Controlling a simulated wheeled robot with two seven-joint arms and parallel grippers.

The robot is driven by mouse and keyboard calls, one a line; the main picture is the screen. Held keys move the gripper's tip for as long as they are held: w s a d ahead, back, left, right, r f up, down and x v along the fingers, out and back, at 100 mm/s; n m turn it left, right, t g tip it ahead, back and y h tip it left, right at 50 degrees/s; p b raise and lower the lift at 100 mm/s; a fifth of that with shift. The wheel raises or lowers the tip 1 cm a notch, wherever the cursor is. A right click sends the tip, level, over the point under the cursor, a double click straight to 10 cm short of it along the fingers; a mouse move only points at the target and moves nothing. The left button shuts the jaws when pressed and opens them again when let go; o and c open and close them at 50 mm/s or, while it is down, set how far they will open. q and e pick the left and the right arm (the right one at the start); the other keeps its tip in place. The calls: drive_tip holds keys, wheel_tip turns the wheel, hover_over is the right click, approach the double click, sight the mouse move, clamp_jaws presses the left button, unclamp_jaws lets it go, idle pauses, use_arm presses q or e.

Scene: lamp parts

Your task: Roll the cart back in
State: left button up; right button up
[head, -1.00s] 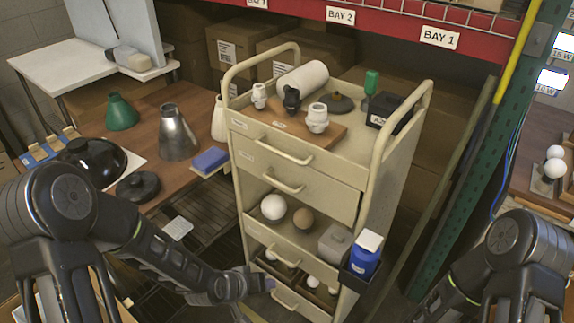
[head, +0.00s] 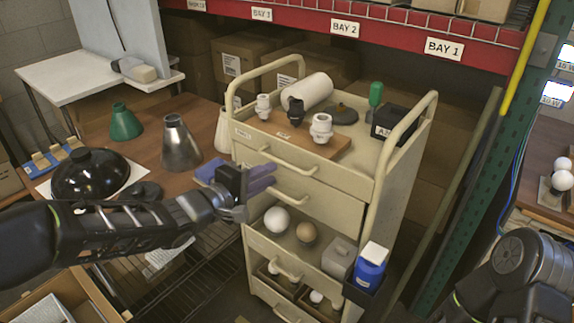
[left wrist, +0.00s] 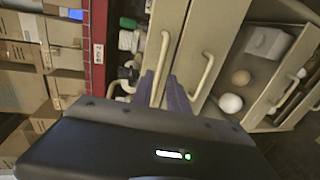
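The cream cart (head: 345,165) stands in front of the shelving, with a raised rail at each end of its top. Its upper handle (head: 288,161) and second handle (head: 290,190) face me. My left gripper (head: 264,179) is in front of the upper drawer fronts, near these handles. In the left wrist view its two purple fingers (left wrist: 163,92) are apart, with the upper handle (left wrist: 160,68) appearing between or just beyond them; I cannot tell whether they touch it. My right forearm shows at lower right, but its gripper is out of frame.
Lamp sockets, a white roll and a green-handled tool (head: 375,93) stand on the cart top. Bulbs (head: 277,220) lie lower down, and a blue box (head: 371,264) hangs at its right side. A wooden table (head: 150,150) with lampshades is left; a green post (head: 490,170) is right.

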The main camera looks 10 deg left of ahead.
sight(287, 165)
use_arm(q)
drive_tip(key=b+x, duration=0.1)
drive_tip(key=x, duration=0.6)
drive_tip(key=shift+w+d+f+b, duration=0.15)
drive_tip(key=shift+w+d+b, duration=0.05)
drive_tip(key=shift+w+b, duration=0.2)
drive_tip(key=shift+c, duration=0.4)
clamp_jaws()
idle(0.8)
